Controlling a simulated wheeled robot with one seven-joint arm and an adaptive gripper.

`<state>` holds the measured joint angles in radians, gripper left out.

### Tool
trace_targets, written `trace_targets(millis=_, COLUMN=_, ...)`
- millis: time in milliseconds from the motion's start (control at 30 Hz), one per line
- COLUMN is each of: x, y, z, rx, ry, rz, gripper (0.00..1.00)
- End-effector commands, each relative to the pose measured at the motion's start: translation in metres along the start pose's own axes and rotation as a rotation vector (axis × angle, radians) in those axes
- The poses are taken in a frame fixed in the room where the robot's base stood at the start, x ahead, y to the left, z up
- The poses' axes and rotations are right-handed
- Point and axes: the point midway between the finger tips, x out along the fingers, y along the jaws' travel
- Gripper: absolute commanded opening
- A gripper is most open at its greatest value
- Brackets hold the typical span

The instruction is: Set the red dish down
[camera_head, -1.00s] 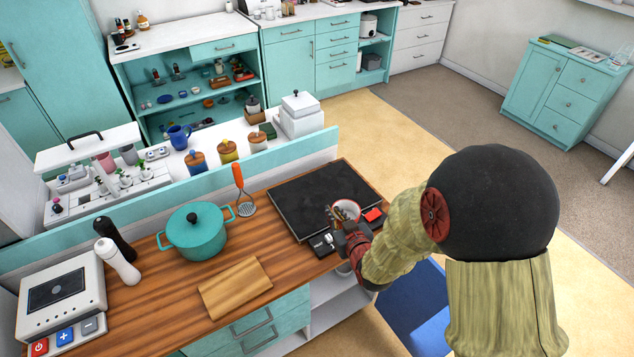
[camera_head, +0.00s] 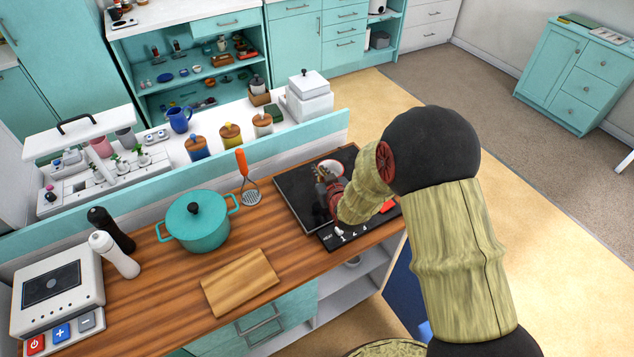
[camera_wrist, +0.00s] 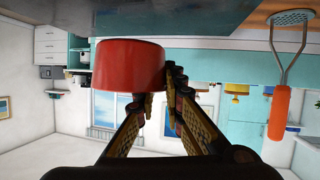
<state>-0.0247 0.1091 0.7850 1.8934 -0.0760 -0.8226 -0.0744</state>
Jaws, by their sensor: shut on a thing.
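The red dish (camera_head: 338,166), with a pale inside, is over the back right part of the black cooktop (camera_head: 296,188) in the head view. My gripper (camera_head: 325,177) is shut on the near side of the dish. In the wrist view, which is upside down, the red dish (camera_wrist: 127,66) sits at the fingertips of my gripper (camera_wrist: 157,94), with one finger across its outer wall. The dish looks level. I cannot tell whether its base touches the cooktop. My arm and gripper hide part of the dish and the cooktop's right side.
A teal lidded pot (camera_head: 197,227) and a wooden board (camera_head: 240,282) are further left on the counter. A low teal partition (camera_head: 300,138) runs behind. The cooktop's left part is clear.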

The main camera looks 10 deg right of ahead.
Motion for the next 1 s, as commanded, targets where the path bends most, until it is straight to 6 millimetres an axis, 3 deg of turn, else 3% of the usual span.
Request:
trace_targets(millis=100, x=0.016, y=-0.003, z=0.008, rx=-0.001, ry=0.002, rz=-0.001, gripper=0.00)
trace_targets(millis=367, x=0.030, y=-0.006, z=0.015, rx=-0.001, ry=0.002, rz=-0.001, gripper=0.00)
trace_targets(millis=533, x=0.040, y=-0.008, z=0.038, rx=0.000, ry=0.000, rz=-0.001, gripper=0.00)
trace_targets(millis=967, x=0.043, y=-0.009, z=0.045, rx=0.000, ry=0.003, rz=0.000, gripper=0.00)
trace_targets(millis=1000, x=0.043, y=-0.009, z=0.045, rx=0.000, ry=0.001, rz=0.000, gripper=0.11)
